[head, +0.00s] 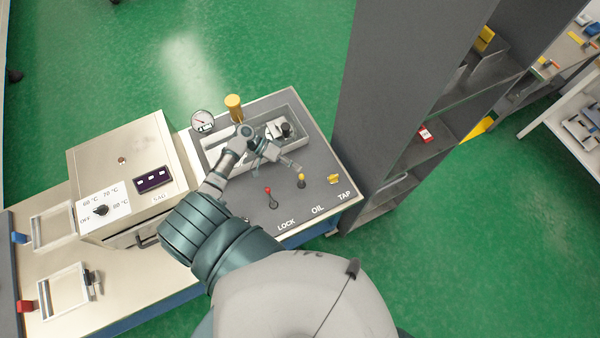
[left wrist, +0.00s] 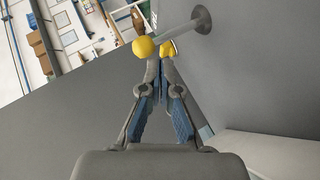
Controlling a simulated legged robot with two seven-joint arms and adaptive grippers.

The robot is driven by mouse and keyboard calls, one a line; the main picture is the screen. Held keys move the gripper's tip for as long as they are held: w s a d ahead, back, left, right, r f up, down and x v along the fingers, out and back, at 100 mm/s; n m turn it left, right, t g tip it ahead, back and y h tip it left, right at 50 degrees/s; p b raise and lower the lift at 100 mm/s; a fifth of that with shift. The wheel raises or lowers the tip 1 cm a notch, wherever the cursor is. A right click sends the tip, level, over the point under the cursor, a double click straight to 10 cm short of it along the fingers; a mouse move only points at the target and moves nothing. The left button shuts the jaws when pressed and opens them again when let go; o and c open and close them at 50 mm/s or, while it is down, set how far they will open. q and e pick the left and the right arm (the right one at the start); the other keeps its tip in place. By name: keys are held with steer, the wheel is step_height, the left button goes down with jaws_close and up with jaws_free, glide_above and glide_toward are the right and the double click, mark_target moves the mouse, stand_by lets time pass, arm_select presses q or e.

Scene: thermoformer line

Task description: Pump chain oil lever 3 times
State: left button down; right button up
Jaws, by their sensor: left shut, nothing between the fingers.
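The oil lever (head: 301,180) has a yellow ball knob and stands on the grey panel (head: 325,150) above the printed word OIL. In the left wrist view its yellow knob (left wrist: 145,48) is just beyond my fingertips, on a pale rod running to a round grey base. My left gripper (head: 288,163) is shut and empty, just up and left of the knob in the head view. In the left wrist view the closed fingertips (left wrist: 160,68) point towards the knob; whether they touch it I cannot tell. My right gripper is not in view.
A red-knobbed lever (head: 268,190) stands by LOCK and a yellow tap handle (head: 334,179) by TAP. A gauge (head: 203,121) and an orange-yellow cylinder (head: 233,106) stand behind. A heater box (head: 125,165) is left; a tall grey cabinet (head: 385,90) is close on the right.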

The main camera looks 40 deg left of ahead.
mark_target(299, 174)
arm_select(q)
steer(key=shift+s+d, duration=0.1)
steer(key=shift+d, duration=0.15)
stand_by(0.4)
steer(key=shift+s+d+p, duration=0.15)
steer(key=shift+d+p, duration=0.15)
steer(key=shift+p, duration=0.15)
steer(key=shift+s+d+p, duration=0.25)
steer(key=shift+d+p, duration=0.1)
steer(key=shift+d, duration=0.15)
steer(key=shift+s+d+p, duration=0.25)
steer(key=shift+d+p, duration=0.05)
steer(key=shift+d, duration=0.15)
stand_by(0.9)
steer(key=shift+w+a, duration=0.1)
steer(key=shift+a, duration=0.05)
stand_by(0.5)
steer(key=shift+w+a+f+b, duration=0.1)
steer(key=shift+w+a+b, duration=0.25)
steer(key=shift+a+b, duration=0.25)
steer(key=shift+w+a+b, duration=0.3)
steer(key=shift+a+b, duration=0.05)
steer(key=shift+a, duration=0.4)
steer(key=shift+w+a, duration=0.25)
steer(key=shift+a, duration=0.15)
steer(key=shift+a+b, duration=0.1)
steer(key=shift+b, duration=0.2)
